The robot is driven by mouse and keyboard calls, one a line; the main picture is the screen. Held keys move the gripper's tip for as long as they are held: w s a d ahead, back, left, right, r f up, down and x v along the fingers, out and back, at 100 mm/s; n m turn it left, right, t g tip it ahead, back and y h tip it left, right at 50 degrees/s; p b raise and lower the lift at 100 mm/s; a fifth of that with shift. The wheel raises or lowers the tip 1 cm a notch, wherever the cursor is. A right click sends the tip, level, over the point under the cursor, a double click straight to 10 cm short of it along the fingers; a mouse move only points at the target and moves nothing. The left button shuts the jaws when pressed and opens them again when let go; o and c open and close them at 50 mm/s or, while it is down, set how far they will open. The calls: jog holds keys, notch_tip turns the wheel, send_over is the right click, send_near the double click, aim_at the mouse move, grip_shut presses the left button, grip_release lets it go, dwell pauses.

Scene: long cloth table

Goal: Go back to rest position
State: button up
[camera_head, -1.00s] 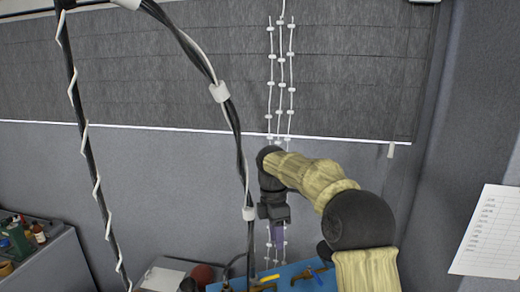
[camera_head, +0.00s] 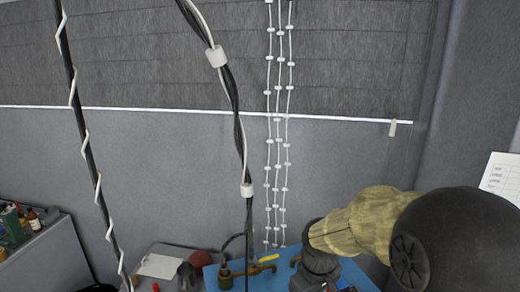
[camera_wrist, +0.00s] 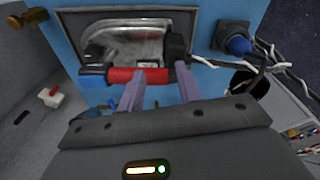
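My gripper (camera_wrist: 161,76) shows in the wrist view with its two purple fingers apart and nothing seen gripped between them. I cannot tell whether the fingertips touch the tool. In the head view my arm bends down at the lower right, and its fingers are hidden or out of the frame.
The blue surface (camera_head: 212,278) holds brass fittings (camera_head: 245,271). A dark pole wound with white cord (camera_head: 84,130) and hanging cables (camera_head: 238,130) stand at left and centre. A side table with bottles (camera_head: 32,219) is at far left. The grey wall is behind.

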jog(key=s+d+f+m+t+b, duration=0.1)
jog(key=s+d+f+m+b, duration=0.1)
jog(key=s+f+m, duration=0.4)
jog(key=s+d, duration=0.1)
jog(key=s, duration=0.1)
jog(key=shift+s+d, duration=0.15)
jog(key=shift+s, duration=0.2)
jog(key=shift+w, duration=0.15)
